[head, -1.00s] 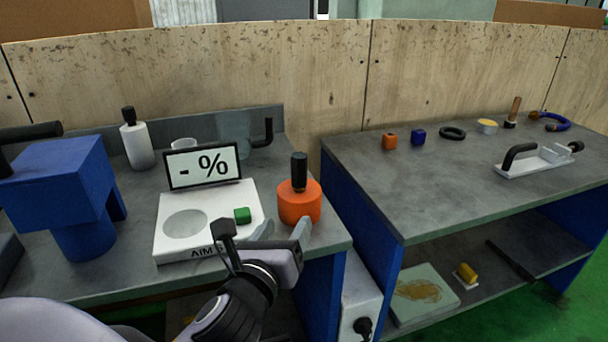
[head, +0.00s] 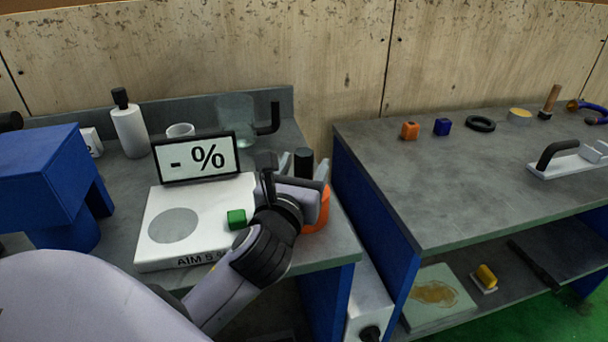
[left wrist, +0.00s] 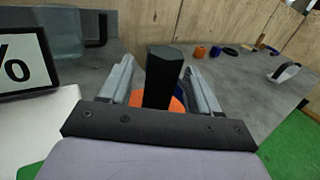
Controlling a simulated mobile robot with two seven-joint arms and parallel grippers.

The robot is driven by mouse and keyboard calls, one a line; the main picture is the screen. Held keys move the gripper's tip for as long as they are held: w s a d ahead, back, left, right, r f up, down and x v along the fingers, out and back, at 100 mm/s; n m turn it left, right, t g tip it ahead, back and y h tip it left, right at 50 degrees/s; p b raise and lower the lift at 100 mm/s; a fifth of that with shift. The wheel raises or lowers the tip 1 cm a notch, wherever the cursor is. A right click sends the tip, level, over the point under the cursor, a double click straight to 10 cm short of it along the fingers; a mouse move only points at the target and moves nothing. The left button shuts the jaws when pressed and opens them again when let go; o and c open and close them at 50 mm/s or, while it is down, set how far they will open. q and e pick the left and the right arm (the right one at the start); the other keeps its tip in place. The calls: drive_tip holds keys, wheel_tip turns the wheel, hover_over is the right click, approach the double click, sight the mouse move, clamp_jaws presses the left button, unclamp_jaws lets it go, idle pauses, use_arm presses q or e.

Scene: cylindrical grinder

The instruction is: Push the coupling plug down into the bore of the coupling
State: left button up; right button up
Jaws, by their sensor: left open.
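The orange round coupling (head: 319,214) stands near the right front edge of the left table, partly hidden by my left gripper. The black coupling plug (head: 303,160) stands upright out of its top. In the left wrist view the plug (left wrist: 162,76) rises between my fingers, with a little orange (left wrist: 176,106) below it. My left gripper (head: 304,168) is open, its two fingers on either side of the plug with gaps showing. How deep the plug sits in the bore is hidden. My right gripper is not in view.
A white scale (head: 205,197) with a green cube (head: 236,219) and a display (head: 196,158) stands left of the coupling. A glass jar (head: 233,118) stands behind. Right of a gap is a second table (head: 440,190) with small parts.

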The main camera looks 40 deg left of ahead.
use_arm(q)
drive_tip(key=shift+x, duration=1.15)
drive_tip(key=c, duration=1.1)
drive_tip(key=shift+c, duration=0.2)
drive_tip(key=shift+r, duration=0.15)
